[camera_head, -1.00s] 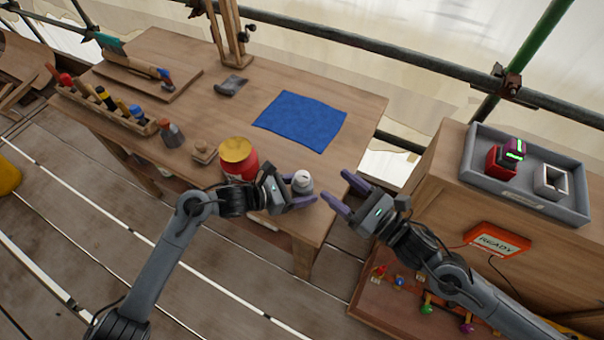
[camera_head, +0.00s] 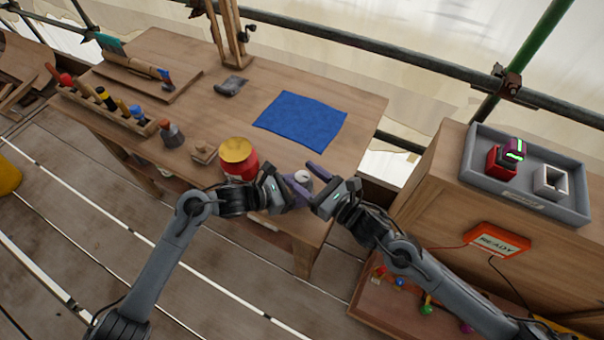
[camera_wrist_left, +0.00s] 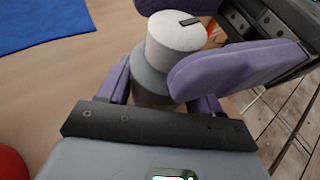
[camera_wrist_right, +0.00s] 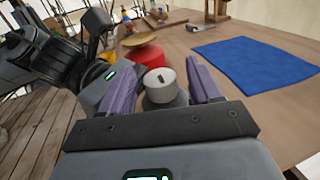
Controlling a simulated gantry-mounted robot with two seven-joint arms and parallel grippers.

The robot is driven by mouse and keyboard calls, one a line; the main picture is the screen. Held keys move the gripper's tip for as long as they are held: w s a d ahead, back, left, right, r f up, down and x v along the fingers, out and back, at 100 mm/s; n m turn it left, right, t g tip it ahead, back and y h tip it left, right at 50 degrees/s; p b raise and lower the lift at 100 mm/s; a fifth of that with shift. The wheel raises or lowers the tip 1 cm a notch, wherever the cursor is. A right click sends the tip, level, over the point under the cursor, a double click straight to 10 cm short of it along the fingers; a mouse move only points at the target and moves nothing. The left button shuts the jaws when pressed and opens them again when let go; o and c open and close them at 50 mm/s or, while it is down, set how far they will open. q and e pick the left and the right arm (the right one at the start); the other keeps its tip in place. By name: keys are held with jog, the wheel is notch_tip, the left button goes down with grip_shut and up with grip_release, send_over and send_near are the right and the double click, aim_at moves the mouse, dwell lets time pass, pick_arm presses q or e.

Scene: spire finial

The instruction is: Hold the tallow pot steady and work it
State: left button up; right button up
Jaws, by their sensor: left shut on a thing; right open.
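The tallow pot (camera_head: 302,176) is a small grey pot with a pale round top, near the front right edge of the workbench. Its top, with a dark mark, shows in the left wrist view (camera_wrist_left: 176,36) and the right wrist view (camera_wrist_right: 160,82). My left gripper (camera_head: 296,192) is shut on the pot's grey body from the left. My right gripper (camera_head: 316,182) is open, its purple fingers on either side of the pot's pale top. Whether the right fingers touch the top cannot be told.
A red jar with a yellow lid (camera_head: 238,158) stands just left of the pot. A blue cloth (camera_head: 300,120) lies behind. A tool rack (camera_head: 110,108) is at left. On the right cabinet are a grey tray (camera_head: 478,165) and an orange READY box (camera_head: 498,241).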

jog(key=shift+w+a, duration=0.4)
jog(key=shift+a, duration=0.1)
jog(key=shift+c, duration=0.2)
jog(key=c, duration=1)
jog(key=shift+o, duration=0.2)
jog(key=shift+n, duration=0.3)
